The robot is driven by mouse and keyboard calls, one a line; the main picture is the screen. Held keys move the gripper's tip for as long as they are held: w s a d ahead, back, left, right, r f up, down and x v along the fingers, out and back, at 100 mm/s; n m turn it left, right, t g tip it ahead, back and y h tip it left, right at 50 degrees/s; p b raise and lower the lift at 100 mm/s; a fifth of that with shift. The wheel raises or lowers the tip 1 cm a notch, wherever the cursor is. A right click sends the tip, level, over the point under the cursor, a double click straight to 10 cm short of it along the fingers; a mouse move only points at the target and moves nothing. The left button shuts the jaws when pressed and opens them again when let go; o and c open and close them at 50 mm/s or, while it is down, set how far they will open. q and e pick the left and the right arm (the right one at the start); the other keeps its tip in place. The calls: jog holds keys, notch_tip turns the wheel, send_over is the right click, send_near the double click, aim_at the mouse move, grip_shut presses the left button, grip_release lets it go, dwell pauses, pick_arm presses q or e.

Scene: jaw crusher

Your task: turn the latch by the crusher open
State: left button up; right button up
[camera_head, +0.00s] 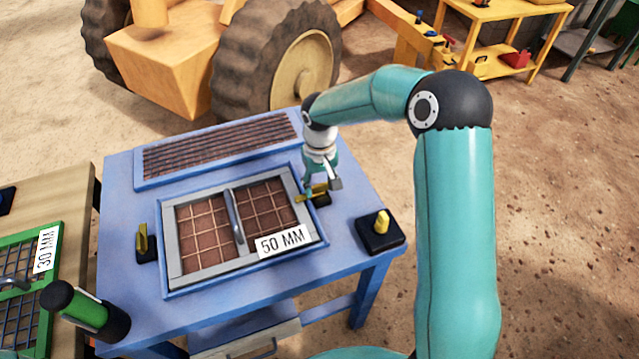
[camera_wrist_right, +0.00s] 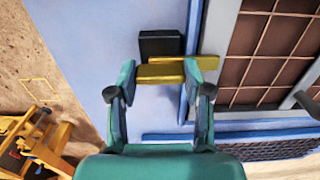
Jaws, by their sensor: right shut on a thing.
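The yellow latch (camera_head: 318,189) sits on a black base at the right edge of the grey-framed 50 MM screen (camera_head: 187,272) on the blue table. My right gripper (camera_head: 313,192) reaches down from above and is shut on the latch. In the right wrist view, my right gripper (camera_wrist_right: 163,78) has its fingers on both sides of the yellow bar (camera_wrist_right: 160,72), and the black base (camera_wrist_right: 160,43) lies beside it. The bar's end reaches over the grey frame (camera_wrist_right: 213,50). A second yellow latch (camera_head: 142,238) stands at the screen's left side, clear of the frame. My left gripper is not visible.
A black box with a yellow knob (camera_head: 381,222) is at the table's right corner. A dark ribbed grate (camera_head: 220,143) lies behind the screen. A green-black cylinder (camera_head: 85,309) stands front left. A green 30 MM screen (camera_head: 48,248) lies on the left bench.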

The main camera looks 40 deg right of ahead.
jog(key=shift+n, duration=0.4)
jog(key=n, duration=0.3)
jog(key=shift+n, duration=0.3)
jog(key=n, duration=0.9)
jog(key=shift+r+p, duration=0.1)
jog(key=shift+p, duration=0.3)
jog(key=shift+w+n+p, duration=0.1)
jog(key=shift+n+p, duration=0.35)
jog(key=shift+n, duration=1.75)
jog(key=o, duration=1.2)
jog(key=shift+c, duration=0.2)
